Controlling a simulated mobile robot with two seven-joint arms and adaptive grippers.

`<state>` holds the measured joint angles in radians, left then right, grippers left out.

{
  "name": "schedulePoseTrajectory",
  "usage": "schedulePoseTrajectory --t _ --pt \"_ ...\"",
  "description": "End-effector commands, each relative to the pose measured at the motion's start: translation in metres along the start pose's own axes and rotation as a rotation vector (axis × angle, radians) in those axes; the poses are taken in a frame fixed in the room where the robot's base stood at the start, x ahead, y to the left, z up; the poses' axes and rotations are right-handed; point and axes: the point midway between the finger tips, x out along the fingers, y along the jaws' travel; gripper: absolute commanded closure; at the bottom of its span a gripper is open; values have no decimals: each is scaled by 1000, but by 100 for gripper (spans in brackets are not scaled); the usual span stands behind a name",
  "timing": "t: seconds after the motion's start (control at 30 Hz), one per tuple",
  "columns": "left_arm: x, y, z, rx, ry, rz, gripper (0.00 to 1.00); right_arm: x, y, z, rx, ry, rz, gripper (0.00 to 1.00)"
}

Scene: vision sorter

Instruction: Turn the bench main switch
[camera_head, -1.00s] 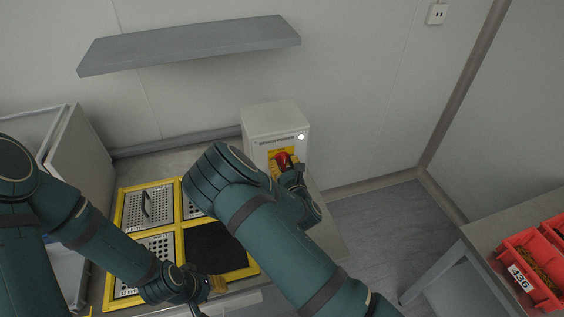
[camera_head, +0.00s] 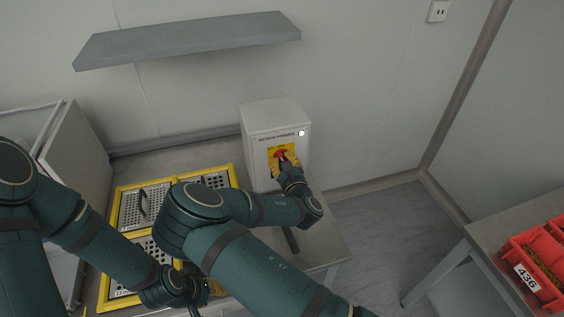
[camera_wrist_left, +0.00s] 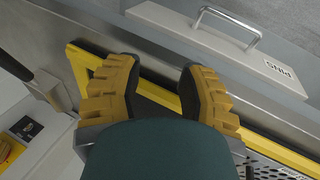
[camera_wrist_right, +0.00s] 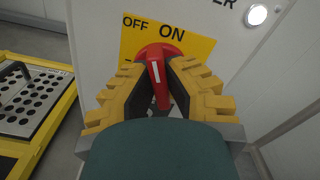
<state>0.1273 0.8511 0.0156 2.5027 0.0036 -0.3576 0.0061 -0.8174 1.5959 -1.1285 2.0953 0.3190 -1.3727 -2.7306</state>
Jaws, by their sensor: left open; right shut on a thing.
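The bench main switch is a red rotary handle (camera_head: 280,155) on a yellow plate on the front of a white box (camera_head: 273,118). The right wrist view shows the red handle (camera_wrist_right: 155,72) close up, its white line pointing up the picture toward the ON and OFF lettering (camera_wrist_right: 153,26). My right gripper (camera_wrist_right: 157,88) is shut on the handle, one yellow-padded finger on each side. My left gripper (camera_wrist_left: 158,85) is open and empty above the front of the bench; in the head view it is low, left of the middle (camera_head: 203,290).
A round lamp (camera_head: 301,133) on the box looks bright white. Yellow-framed perforated trays (camera_head: 130,205) cover the bench's left part. A drawer labelled PINS (camera_wrist_left: 215,45) shows in the left wrist view. A shelf (camera_head: 190,40) hangs above; red bins (camera_head: 535,265) stand at the right.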

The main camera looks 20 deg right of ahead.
Motion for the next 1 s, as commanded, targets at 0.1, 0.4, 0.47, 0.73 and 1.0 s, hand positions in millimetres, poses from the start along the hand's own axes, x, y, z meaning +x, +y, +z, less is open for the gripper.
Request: schedulePoseTrajectory --t 0.1,0.4,0.47,0.73,1.0 --pt "7 -3 1 0 0 0 61 1 1 -1 -81 -4 1 100" --pt "19 -7 2 1 2 1 61 1 1 0 -274 -5 0 100" --pt "21 -8 2 2 3 1 61 1 1 0 -312 -5 0 100" --pt "31 -12 1 0 7 0 61 1 0 0 -453 -8 -5 100" --pt "32 -14 1 0 4 -2 61 0 -2 1 -471 -7 -10 100"
